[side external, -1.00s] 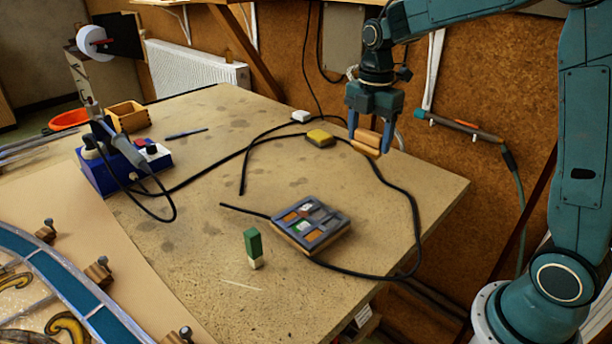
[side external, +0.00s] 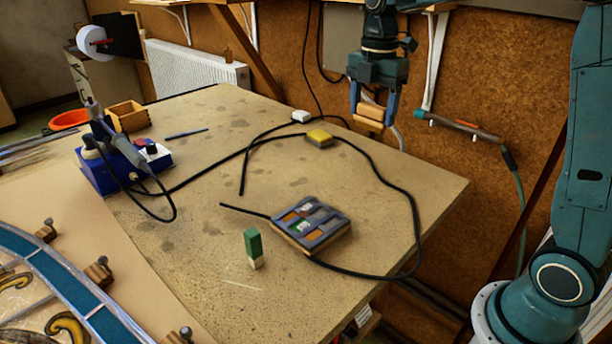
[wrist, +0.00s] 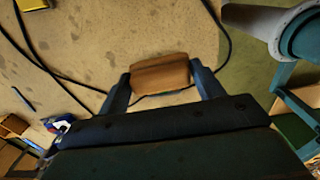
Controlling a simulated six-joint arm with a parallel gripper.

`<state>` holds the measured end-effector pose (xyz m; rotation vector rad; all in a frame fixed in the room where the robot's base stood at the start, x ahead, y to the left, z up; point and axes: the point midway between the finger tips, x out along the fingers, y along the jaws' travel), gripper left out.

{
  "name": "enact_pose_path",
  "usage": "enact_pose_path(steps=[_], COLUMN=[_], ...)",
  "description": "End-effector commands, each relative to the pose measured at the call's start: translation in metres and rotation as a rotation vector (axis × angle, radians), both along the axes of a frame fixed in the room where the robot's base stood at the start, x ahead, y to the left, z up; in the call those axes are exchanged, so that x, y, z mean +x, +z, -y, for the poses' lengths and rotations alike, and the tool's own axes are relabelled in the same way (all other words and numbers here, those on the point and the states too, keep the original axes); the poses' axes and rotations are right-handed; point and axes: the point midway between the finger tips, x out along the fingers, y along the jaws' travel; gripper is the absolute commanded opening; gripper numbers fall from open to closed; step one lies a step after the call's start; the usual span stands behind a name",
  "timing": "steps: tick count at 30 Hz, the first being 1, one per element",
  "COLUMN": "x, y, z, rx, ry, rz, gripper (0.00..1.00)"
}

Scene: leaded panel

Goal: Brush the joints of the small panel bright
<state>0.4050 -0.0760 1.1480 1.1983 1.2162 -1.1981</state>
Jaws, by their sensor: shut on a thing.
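The small panel (side external: 311,222) lies flat on the bench, with grey lead lines around orange, white, green and red pieces. My gripper (side external: 371,118) is shut on a wooden-backed brush (side external: 369,116), held in the air above the far right part of the bench, well up and behind the panel. In the wrist view the brush (wrist: 160,74) sits crosswise between the fingertips. Its bristle side is hard to make out. The panel is not clearly seen in the wrist view.
A black cable (side external: 412,215) loops around the panel's right side. A green and cream block (side external: 253,248) stands left of the panel. A yellow sponge-like block (side external: 319,138) lies behind it. A soldering station (side external: 120,165) stands at the left, near a large curved panel (side external: 75,290).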

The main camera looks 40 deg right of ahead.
Motion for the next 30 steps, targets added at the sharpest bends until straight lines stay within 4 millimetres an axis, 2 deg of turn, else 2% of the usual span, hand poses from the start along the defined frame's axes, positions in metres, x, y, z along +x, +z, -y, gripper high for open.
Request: enact_pose_path(steps=[1, 3, 4, 10, 14, 20, 30], x=[0.0, 0.0, 0.0, 0.002, 0.008, 0.024, 0.044], y=[0.0, 0.0, 0.0, -0.002, -0.01, -0.033, -0.08], z=[0.0, 0.0, 0.0, -0.003, -0.013, -0.047, -0.117], rx=[0.0, 0.0, 0.0, 0.0, 0.0, 0.0, 0.0], ry=[0.0, 0.0, 0.0, 0.002, 0.003, 0.007, 0.004], rz=[0.0, 0.0, 0.0, -0.001, -0.001, -0.004, -0.003], gripper=[0.65, 0.51, 0.49, 0.48, 0.48, 0.48, 0.48])
